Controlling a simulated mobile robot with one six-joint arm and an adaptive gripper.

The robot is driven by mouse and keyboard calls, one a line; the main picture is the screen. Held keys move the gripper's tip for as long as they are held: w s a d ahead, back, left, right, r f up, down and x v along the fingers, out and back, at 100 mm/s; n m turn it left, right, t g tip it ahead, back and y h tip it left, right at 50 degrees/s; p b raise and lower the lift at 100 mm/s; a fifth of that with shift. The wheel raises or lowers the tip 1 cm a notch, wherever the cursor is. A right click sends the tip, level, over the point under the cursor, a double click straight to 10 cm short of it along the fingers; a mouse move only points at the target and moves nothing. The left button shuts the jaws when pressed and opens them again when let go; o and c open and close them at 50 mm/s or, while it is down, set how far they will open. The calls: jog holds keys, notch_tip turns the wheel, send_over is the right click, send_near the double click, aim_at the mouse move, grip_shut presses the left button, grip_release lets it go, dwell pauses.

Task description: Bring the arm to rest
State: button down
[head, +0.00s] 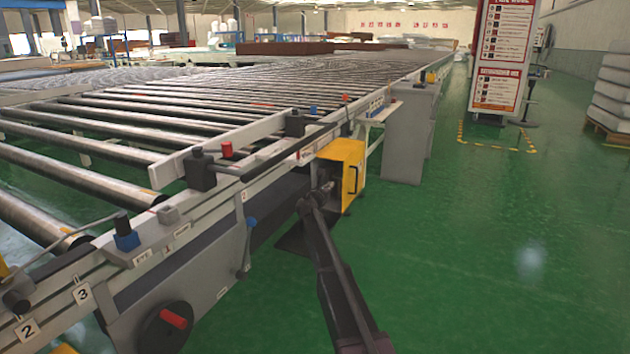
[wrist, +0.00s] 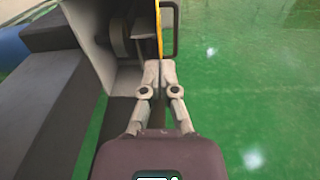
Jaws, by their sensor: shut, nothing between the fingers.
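My gripper (wrist: 157,78) is shut and empty in the wrist view, its two grey fingers meeting in front of the dark palm. In the head view my gripper (head: 327,188) is small, at the end of my dark arm reaching up from the bottom, beside the conveyor. A yellow box (head: 341,172) with a black handle is mounted on the conveyor's side near the fingers. In the wrist view its yellow edge (wrist: 159,28) and the black handle (wrist: 176,28) are just beyond the fingertips. I cannot tell whether the fingers touch the box.
The roller conveyor (head: 190,117) fills the left, with knobs and levers along its rail. A grey cabinet (head: 408,130) stands behind the yellow box. Green floor (head: 500,240) is open on the right. A sign board (head: 500,60) and a stacked pallet (head: 612,95) stand farther back.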

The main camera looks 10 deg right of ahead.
jog(key=s+d+f+m+g+y+p, duration=0.1)
jog(key=s+f+m+g+p, duration=0.15)
jog(key=s+m, duration=0.5)
jog(key=s+f+m+g+y+p, duration=0.1)
jog(key=s+m+g+p, duration=0.2)
jog(key=s, duration=0.8)
jog(key=s+d+f+m+g+p, duration=0.1)
jog(key=s+f+m+g, duration=0.15)
jog(key=s+m, duration=0.55)
jog(key=s+a+m+g+y+p, duration=0.2)
jog(key=s+a+m+y, duration=0.15)
jog(key=s, duration=0.55)
jog(key=s+a+m+g+y+p, duration=0.2)
jog(key=s+a+m, duration=0.15)
jog(key=s, duration=0.65)
jog(key=s+a+m+g+y+p, duration=0.2)
jog(key=s+a+m+g+y, duration=0.15)
jog(key=s, duration=0.55)
notch_tip(320, 180, up, 37)
jog(key=p, duration=3.6)
jog(key=shift+w+a+t+p, duration=0.15)
jog(key=shift+a+t+p, duration=0.1)
jog(key=shift+t+p, duration=0.2)
jog(key=shift+f, duration=0.1)
